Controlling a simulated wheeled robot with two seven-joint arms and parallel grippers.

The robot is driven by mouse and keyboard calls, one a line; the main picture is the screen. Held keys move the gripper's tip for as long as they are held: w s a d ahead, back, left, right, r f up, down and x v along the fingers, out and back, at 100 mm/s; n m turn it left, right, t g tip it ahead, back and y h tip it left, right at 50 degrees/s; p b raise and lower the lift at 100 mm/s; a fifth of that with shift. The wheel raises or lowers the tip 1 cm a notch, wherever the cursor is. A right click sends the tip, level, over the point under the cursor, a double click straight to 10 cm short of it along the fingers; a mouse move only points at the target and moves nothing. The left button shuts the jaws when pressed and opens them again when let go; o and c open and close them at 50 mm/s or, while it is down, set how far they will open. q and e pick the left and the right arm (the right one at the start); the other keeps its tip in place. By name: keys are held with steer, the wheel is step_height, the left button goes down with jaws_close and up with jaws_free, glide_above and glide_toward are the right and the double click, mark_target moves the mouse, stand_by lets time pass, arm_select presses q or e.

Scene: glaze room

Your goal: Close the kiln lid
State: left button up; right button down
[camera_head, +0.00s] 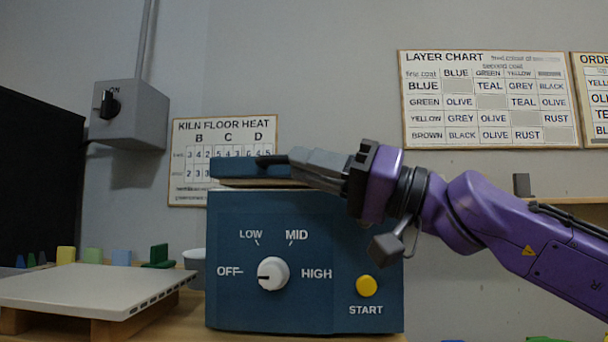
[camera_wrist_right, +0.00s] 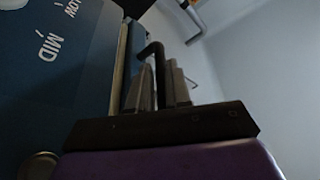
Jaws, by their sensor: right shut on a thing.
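The blue kiln (camera_head: 230,225) stands on the table in the head view, its dial pointing at OFF. Its blue lid (camera_head: 232,169) lies about level over the top, with a pale band between lid and body; I cannot tell whether it rests fully down. My right gripper (camera_head: 298,162) is shut on the black lid handle (camera_head: 268,160) at the lid's front. In the right wrist view the bent handle (camera_wrist_right: 151,51) stands between my right fingers (camera_wrist_right: 163,88). My arm hides the lid's right part. My left gripper is not in view.
A pale slab (camera_head: 85,287) on wooden supports is at the left, with small coloured blocks (camera_head: 93,255) and a white cup (camera_head: 194,268) behind it. A grey switch box (camera_head: 130,125) and charts hang on the wall. A yellow START button (camera_head: 366,286) is below my right arm.

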steer(key=shift+w+f, duration=0.15)
steer(key=shift+f, duration=0.2)
steer(key=c, duration=1.1)
jaws_free()
steer(key=shift+a, duration=0.1)
steer(key=v, duration=1)
steer(key=shift+d+p, duration=0.3)
steer(key=shift+f, duration=0.1)
